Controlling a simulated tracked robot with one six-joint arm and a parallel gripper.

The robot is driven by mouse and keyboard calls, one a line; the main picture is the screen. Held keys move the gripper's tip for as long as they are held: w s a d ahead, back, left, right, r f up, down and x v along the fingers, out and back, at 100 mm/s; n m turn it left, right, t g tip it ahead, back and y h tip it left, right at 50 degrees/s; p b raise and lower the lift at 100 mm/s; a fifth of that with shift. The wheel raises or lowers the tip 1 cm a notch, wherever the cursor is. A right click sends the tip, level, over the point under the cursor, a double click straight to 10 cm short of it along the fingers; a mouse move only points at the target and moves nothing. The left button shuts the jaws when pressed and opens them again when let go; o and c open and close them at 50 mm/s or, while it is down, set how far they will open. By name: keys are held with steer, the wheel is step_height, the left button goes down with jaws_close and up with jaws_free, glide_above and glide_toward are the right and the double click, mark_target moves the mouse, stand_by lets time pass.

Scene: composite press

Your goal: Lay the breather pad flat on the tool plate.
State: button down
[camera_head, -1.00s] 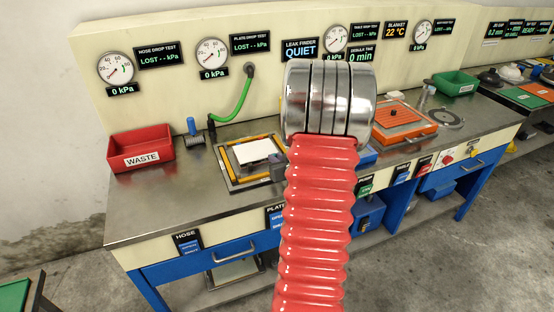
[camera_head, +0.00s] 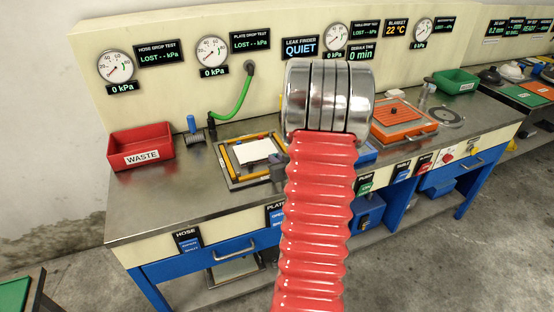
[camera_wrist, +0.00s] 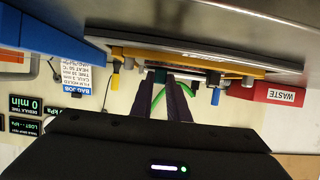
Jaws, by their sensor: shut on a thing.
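The breather pad appears as a white sheet (camera_head: 254,150) over the yellow-edged tool plate (camera_head: 258,176) at the left of the bench. My gripper (camera_head: 279,160) is at the pad's right edge, shut on it and partly hidden behind my red arm. In the upside-down wrist view, my gripper's dark fingers (camera_wrist: 163,80) reach to the plate, which shows edge-on with yellow sides (camera_wrist: 190,62). The pad is hard to make out there, and I cannot tell whether it touches the plate.
A red waste bin (camera_head: 141,148) stands left of the plate. A green hose (camera_head: 236,100) hangs from the back panel behind it. An orange plate (camera_head: 403,118) and a green bin (camera_head: 455,83) are farther right.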

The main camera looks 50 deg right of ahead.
steer(key=shift+f, duration=0.15)
stand_by(0.3)
steer(key=c, duration=1.6)
jaws_free()
steer(key=v, duration=1.3)
steer(key=shift+s+a, duration=0.15)
steer(key=shift+s, duration=0.2)
steer(key=shift+w, duration=0.1)
